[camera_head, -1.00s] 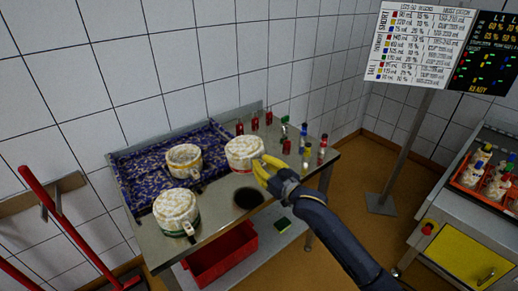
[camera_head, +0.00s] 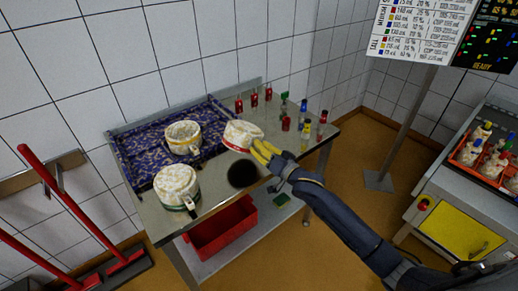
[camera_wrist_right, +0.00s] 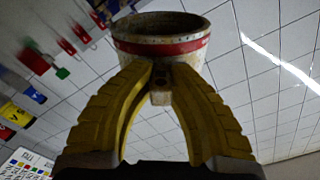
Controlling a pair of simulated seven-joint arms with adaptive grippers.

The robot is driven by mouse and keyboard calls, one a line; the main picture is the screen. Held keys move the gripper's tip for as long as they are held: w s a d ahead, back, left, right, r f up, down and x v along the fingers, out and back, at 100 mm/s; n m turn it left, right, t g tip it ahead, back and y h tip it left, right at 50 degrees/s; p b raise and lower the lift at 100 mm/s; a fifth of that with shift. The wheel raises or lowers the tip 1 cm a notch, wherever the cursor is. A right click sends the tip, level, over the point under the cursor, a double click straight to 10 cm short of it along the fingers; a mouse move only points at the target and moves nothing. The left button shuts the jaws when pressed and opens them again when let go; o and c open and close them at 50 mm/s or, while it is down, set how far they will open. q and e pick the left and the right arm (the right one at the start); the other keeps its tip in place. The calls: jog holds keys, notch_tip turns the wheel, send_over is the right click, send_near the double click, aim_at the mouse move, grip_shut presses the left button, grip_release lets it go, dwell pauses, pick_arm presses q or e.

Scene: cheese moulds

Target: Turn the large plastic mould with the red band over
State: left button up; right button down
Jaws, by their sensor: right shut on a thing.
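The large white mould with the red band (camera_head: 239,137) is at the right part of the steel table in the head view, leaning to one side. Its band is low on the wall there, and its top looks white and lumpy. My right gripper (camera_head: 262,151) has its yellow fingers at the mould's right side. The right wrist view shows the mould (camera_wrist_right: 160,38) in front of the fingers, with the gripper (camera_wrist_right: 161,78) shut on its small handle. Whether the mould's lower edge touches the table cannot be told. My left gripper is not in view.
A dark round opening (camera_head: 242,173) lies in front of the held mould. Several small coloured pieces (camera_head: 286,123) stand behind and right.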

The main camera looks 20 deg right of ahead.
jog(key=shift+r+m, duration=0.15)
jog(key=shift+m, duration=0.75)
jog(key=shift+f+m, duration=0.45)
jog(key=shift+m, duration=0.45)
notch_tip(320, 180, down, 2)
jog(key=m, duration=0.5)
jog(key=shift+f+m, duration=0.4)
jog(key=shift+m, duration=0.7)
jog(key=m, duration=0.2)
jog(key=shift+f+m, duration=0.1)
jog(key=shift+m, duration=0.3)
jog(key=shift+f+m, duration=0.1)
jog(key=shift+m, duration=0.7)
jog(key=m, duration=0.5)
jog(key=shift+a, duration=0.15)
jog(key=m, duration=0.2)
jog(key=f+m, duration=0.1)
jog(key=m, duration=0.2)
jog(key=shift+s+a+f, duration=0.1)
jog(key=shift+s+f, duration=0.05)
jog(key=shift+f, duration=0.05)
jog(key=f+m, duration=0.1)
jog(key=m, duration=0.2)
jog(key=shift+a+f, duration=0.15)
jog(key=shift+f, duration=0.2)
